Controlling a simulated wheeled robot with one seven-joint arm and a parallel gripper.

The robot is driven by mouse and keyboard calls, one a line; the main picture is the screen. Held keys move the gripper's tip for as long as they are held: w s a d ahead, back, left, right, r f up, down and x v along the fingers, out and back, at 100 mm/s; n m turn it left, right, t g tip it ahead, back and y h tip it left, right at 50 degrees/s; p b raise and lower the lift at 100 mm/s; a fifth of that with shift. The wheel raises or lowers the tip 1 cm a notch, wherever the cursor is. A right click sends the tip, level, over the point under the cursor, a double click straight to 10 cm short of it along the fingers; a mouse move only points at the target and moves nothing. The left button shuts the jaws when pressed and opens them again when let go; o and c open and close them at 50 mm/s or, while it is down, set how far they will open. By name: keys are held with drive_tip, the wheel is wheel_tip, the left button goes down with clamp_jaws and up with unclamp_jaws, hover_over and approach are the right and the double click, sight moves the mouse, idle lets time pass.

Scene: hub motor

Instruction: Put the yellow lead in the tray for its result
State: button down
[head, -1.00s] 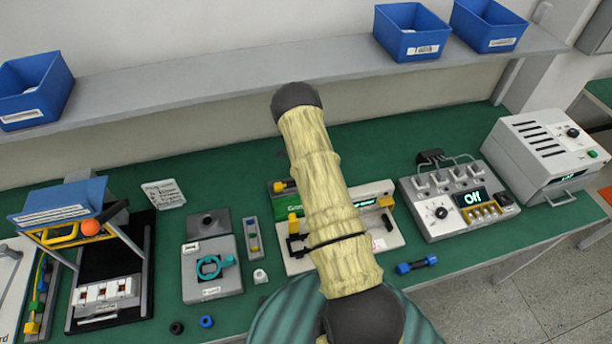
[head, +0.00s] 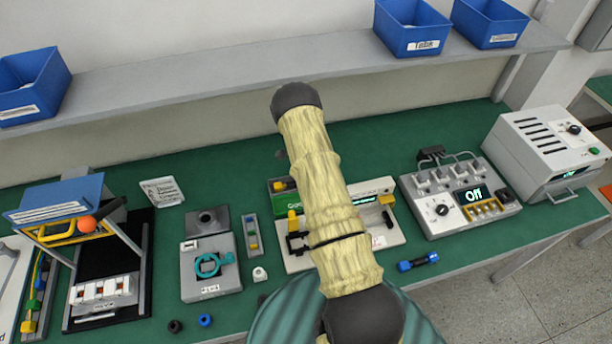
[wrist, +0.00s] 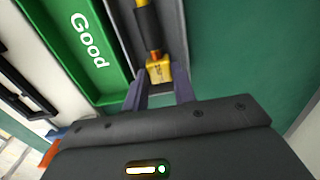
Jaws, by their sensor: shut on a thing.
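The yellow lead (wrist: 158,71) has a yellow block end and a dark body. In the wrist view its yellow end is between the fingertips of my gripper (wrist: 160,88), which is shut on it. The lead lies along a grey channel (wrist: 176,25) beside the green panel marked Good (wrist: 88,50). I cannot tell whether it touches the channel floor. In the head view the green Good tray (head: 281,199) stands left of my forearm. My gripper is hidden behind my arm there.
The grey fixture (head: 385,237) stands by my arm. A control box reading Off (head: 473,195) is to the right. A blue-ended lead (head: 418,261) lies on the green table. A grey block with a teal ring (head: 210,265) is left. Blue bins (head: 411,30) sit on the shelf above.

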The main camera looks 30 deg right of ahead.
drive_tip(key=c, duration=1.1)
unclamp_jaws()
drive_tip(key=shift+o, duration=0.2)
drive_tip(key=shift+w+r, duration=0.15)
drive_tip(key=shift+r, duration=0.3)
wheel_tip(320, 180, up, 16)
drive_tip(key=b, duration=0.4)
drive_tip(key=shift+s+r, duration=0.2)
drive_tip(key=shift+s, duration=0.1)
drive_tip(key=shift+d, duration=0.1)
